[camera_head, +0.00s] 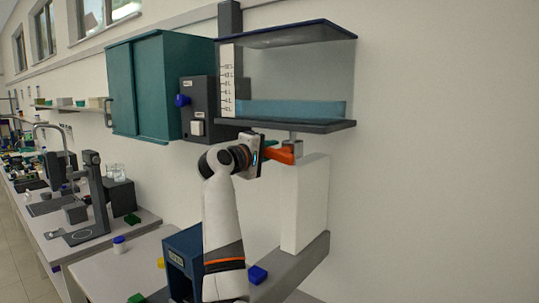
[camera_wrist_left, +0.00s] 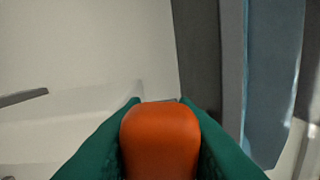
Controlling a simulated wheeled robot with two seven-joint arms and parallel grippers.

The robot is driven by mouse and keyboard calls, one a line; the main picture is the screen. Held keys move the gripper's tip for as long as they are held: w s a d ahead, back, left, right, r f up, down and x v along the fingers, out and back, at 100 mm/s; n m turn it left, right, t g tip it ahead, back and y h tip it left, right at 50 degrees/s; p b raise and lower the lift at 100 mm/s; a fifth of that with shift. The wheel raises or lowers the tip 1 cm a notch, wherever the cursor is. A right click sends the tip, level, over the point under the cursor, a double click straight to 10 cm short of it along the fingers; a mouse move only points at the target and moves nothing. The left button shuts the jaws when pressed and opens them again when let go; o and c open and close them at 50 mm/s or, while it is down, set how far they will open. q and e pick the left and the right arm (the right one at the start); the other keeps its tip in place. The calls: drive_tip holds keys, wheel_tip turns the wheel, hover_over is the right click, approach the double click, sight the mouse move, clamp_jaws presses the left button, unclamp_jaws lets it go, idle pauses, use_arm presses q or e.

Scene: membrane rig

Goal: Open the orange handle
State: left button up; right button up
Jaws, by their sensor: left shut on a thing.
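The orange handle (camera_head: 282,155) sits under the tank (camera_head: 290,108) on a short grey pipe, above a white block (camera_head: 306,205). My left gripper (camera_head: 267,151) reaches it from the left and is shut on it. In the left wrist view the orange handle (camera_wrist_left: 160,140) fills the space between the two green fingers of my left gripper (camera_wrist_left: 160,125), one on each side. The far end of the handle is hidden in the wrist view. My right gripper is not in view.
The tank holds blue liquid beside a marked scale. A dark control box (camera_head: 200,108) with a blue knob and a teal cabinet (camera_head: 138,88) hang to its left. A blue box (camera_head: 186,255) and a small blue cube (camera_head: 258,274) lie below. Bare wall is at right.

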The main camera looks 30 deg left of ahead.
use_arm(q)
drive_tip(key=m+b, duration=0.1)
drive_tip(key=m, duration=0.3)
drive_tip(key=d+r+m, duration=0.1)
drive_tip(key=m, duration=0.3)
drive_tip(key=d+r+m+b, duration=0.1)
drive_tip(key=m, duration=0.3)
drive_tip(key=shift+s+d+r+b, duration=0.1)
drive_tip(key=shift+r+b, duration=0.1)
drive_tip(key=shift+b, duration=0.1)
drive_tip(key=shift+d+m, duration=0.25)
drive_tip(key=shift+m, duration=0.65)
drive_tip(key=shift+d+m, duration=0.25)
drive_tip(key=shift+m, duration=0.65)
drive_tip(key=o, duration=0.8)
drive_tip(key=shift+c, duration=0.2)
drive_tip(key=shift+o, duration=1.1)
drive_tip(key=shift+s+r, duration=0.1)
drive_tip(key=shift+r, duration=0.1)
